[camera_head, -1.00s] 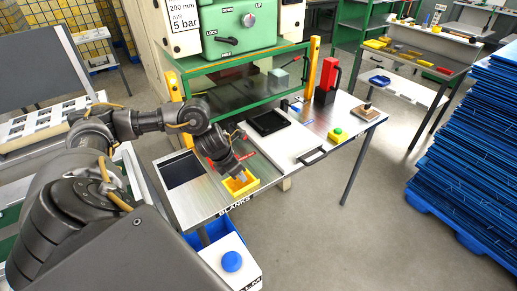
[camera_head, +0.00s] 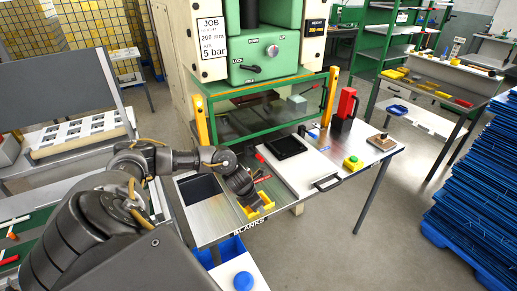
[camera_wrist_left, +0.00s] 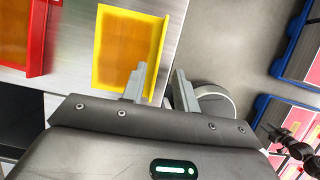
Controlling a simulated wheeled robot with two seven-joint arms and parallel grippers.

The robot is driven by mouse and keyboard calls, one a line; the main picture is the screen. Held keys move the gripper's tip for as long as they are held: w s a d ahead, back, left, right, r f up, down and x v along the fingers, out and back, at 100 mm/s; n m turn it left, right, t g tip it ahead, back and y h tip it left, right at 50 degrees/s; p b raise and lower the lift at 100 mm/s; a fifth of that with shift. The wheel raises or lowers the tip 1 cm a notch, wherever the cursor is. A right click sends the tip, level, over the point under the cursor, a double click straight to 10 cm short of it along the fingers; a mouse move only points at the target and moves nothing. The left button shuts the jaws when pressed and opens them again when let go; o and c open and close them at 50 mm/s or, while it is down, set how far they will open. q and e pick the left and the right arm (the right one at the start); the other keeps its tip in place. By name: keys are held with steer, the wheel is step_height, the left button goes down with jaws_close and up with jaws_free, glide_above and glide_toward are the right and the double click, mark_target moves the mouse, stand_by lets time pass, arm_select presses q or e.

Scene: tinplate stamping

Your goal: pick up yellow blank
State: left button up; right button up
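The yellow blank bin (camera_head: 267,208) is a small yellow-rimmed tray on the metal table near the BLANKS label. In the left wrist view, the yellow tray (camera_wrist_left: 98,62) has an amber-coloured inside; whether that is a separate blank lying in it, I cannot tell. My left gripper (camera_head: 251,203) is low over the tray, partly hiding it. In the left wrist view, my left gripper (camera_wrist_left: 160,70) has its two fingers apart, one on each side of the tray's right wall as seen there. Contact cannot be told. My right gripper is not in view.
A red tray (camera_wrist_left: 36,45) lies beside the yellow one. A white plate with a handle (camera_head: 309,176), a green button box (camera_head: 353,163) and a red toggle device (camera_head: 345,104) stand to the right. The green press (camera_head: 265,45) stands behind; blue stacked sheets (camera_head: 478,190) stand at right.

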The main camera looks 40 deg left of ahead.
arm_select(q)
steer(key=shift+w+x, duration=0.2)
steer(key=shift+x, duration=1)
steer(key=shift+s+a, duration=0.1)
steer(key=shift+s, duration=0.1)
steer(key=shift+a, duration=0.15)
steer(key=c, duration=0.4)
steer(key=shift+f, duration=0.1)
steer(key=shift+c, duration=1.2)
jaws_close()
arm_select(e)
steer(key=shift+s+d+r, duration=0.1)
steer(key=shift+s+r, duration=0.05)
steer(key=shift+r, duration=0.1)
